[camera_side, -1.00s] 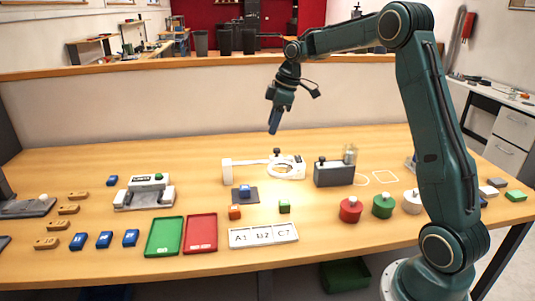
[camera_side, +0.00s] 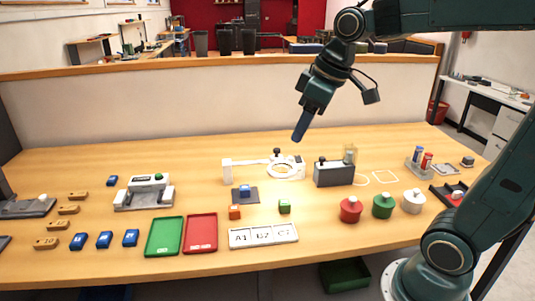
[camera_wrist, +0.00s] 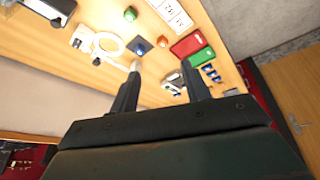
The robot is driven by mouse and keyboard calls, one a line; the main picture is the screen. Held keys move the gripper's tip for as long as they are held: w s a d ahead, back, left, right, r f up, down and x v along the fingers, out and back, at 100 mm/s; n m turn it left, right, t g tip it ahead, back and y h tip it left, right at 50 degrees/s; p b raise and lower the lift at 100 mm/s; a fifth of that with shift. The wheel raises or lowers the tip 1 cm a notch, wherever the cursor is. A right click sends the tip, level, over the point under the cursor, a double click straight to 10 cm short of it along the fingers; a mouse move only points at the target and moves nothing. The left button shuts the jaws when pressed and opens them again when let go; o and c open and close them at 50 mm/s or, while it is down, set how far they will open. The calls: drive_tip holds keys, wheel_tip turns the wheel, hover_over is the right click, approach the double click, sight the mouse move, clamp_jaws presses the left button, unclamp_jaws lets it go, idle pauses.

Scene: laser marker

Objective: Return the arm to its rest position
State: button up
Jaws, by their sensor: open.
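My gripper (camera_side: 300,128) hangs in the air above the back of the wooden table, pointing down and slightly left. In the side view its fingers overlap into one dark blue shape. In the wrist view its two fingers (camera_wrist: 162,78) stand apart with nothing held between them. The nearest things below are the white ring-shaped device (camera_side: 285,168) and the dark grey box (camera_side: 333,174). The arm touches nothing on the table.
Red (camera_side: 201,233) and green (camera_side: 164,237) trays lie at the front, beside a white plate (camera_side: 263,235) marked A1, B2, C7. A blue block (camera_side: 244,190) sits on a dark pad. Red (camera_side: 350,210), green (camera_side: 382,206) and white knobbed pieces stand to the right.

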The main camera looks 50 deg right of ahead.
drive_tip(key=s+a+f+m, duration=0.1)
drive_tip(key=s+f, duration=0.1)
drive_tip(key=s, duration=0.4)
drive_tip(key=s+a+f+m+t, duration=0.1)
drive_tip(key=s+f+m, duration=0.1)
drive_tip(key=s, duration=0.5)
drive_tip(key=shift+s+a+h, duration=0.15)
drive_tip(key=shift+a+h, duration=0.15)
